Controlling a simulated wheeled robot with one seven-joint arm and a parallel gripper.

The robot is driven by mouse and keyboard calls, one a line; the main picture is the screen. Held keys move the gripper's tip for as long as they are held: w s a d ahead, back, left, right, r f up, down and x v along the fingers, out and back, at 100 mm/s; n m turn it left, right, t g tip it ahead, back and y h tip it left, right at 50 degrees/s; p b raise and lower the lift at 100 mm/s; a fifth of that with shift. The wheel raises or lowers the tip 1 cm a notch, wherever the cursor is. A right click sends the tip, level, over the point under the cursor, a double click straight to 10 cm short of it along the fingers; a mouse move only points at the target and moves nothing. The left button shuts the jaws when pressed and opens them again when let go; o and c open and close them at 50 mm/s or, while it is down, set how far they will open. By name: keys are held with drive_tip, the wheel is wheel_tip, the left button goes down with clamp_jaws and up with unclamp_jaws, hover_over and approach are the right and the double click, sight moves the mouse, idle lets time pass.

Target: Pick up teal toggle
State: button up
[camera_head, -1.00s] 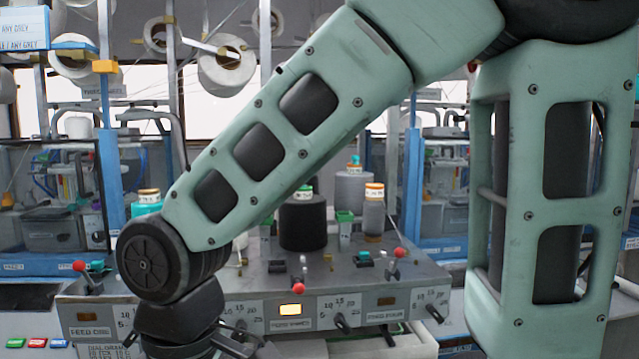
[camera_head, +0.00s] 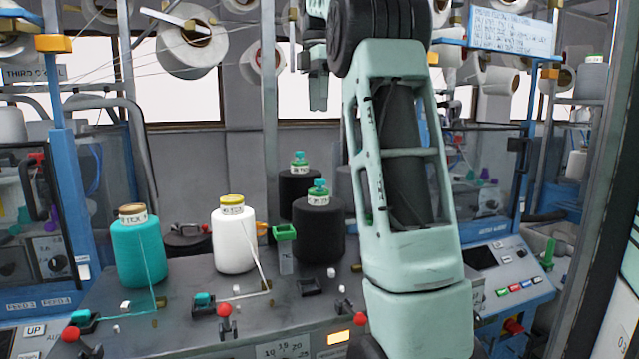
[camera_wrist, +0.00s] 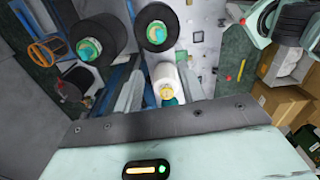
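Small teal toggles stand on the grey machine deck in the head view: one (camera_head: 203,300) at the front middle beside a red-knobbed lever, and one (camera_head: 81,317) at the left end beside another. I cannot tell which one the task means. My gripper (camera_head: 318,100) hangs high behind the upper arm, above the deck's back and well apart from both toggles. It is small and partly hidden, so its opening is unclear. The wrist view shows a pale green housing (camera_wrist: 190,155) across its bottom but no fingertips. No deck toggle is clear there.
A teal yarn cone (camera_head: 138,255), a white cone (camera_head: 234,240) and a black cone (camera_head: 318,235) stand on the deck. The black cone carries a teal-green top. Blue posts (camera_head: 80,180) flank the machine. My arm covers the right of centre.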

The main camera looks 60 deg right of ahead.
hover_over(320, 185)
drive_tip(key=f, duration=1.1)
drive_tip(key=shift+w+d+f, duration=0.2)
drive_tip(key=shift+w+f, duration=0.05)
drive_tip(key=shift+w, duration=0.05)
drive_tip(key=shift+s+d+f+p, duration=0.1)
drive_tip(key=shift+f+p, duration=0.4)
drive_tip(key=shift+f, duration=0.85)
drive_tip(key=shift+d+f+p, duration=0.1)
drive_tip(key=shift+f+p, duration=0.4)
drive_tip(key=shift+f, duration=0.8)
clamp_jaws()
